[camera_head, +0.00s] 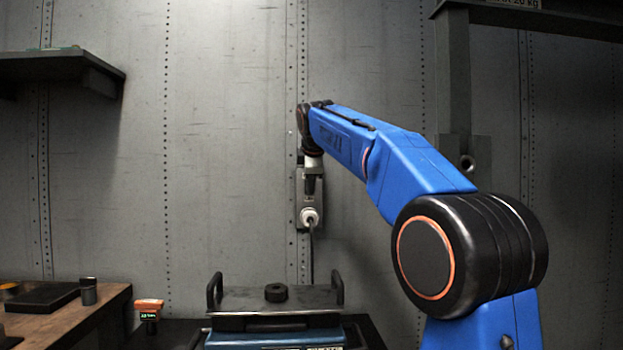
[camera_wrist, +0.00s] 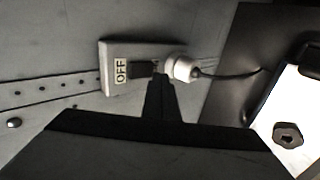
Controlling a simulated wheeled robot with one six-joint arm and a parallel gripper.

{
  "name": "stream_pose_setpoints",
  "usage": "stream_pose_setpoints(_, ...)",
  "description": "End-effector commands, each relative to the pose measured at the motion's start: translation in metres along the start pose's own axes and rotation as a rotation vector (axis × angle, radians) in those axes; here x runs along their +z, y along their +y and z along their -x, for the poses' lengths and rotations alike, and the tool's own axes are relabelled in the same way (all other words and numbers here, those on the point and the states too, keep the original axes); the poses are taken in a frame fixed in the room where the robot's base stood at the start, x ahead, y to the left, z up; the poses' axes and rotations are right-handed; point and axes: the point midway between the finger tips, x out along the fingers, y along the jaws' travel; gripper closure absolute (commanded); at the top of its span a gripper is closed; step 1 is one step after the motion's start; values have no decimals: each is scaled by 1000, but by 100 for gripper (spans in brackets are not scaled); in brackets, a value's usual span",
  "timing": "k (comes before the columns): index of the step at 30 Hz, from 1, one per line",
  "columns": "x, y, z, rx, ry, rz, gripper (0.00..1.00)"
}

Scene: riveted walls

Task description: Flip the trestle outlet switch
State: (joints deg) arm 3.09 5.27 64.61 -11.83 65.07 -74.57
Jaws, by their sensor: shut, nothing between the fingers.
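The trestle outlet (camera_head: 299,213) is a pale box on the riveted wall, partly hidden behind my gripper in the head view. In the wrist view the outlet (camera_wrist: 112,51) shows an OFF label (camera_wrist: 121,71), a dark switch (camera_wrist: 142,73) and a white plug (camera_wrist: 184,68) with a dark cord. The plug (camera_head: 309,216) also shows in the head view, just below my gripper (camera_head: 312,190). My gripper is shut and empty. In the wrist view its fingertips (camera_wrist: 160,80) overlap the lower edge of the outlet, between switch and plug. I cannot tell if they touch it.
Below the outlet stands a scale-like device with a metal plate (camera_head: 235,299), two upright handles and a dark round weight (camera_head: 276,292). A wooden bench (camera_head: 70,322) is at lower left. A dark shelf (camera_head: 60,66) hangs upper left. A dark post (camera_head: 454,80) stands right.

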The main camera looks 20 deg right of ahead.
Motion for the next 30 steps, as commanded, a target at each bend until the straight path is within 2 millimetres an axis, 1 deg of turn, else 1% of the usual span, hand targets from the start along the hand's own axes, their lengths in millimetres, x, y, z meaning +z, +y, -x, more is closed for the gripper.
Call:
stream_pose_setpoints(1,0,4,-7,-2,-1,-1,100)
stream_pose_setpoints(7,0,13,-19,-1,-1,-1,100)
stream_pose_setpoints(20,0,15,-21,-1,-1,0,100)
stream_pose_setpoints(23,0,16,-27,-1,-1,0,100)
stream_pose_setpoints(30,0,16,-27,-1,-1,0,100)
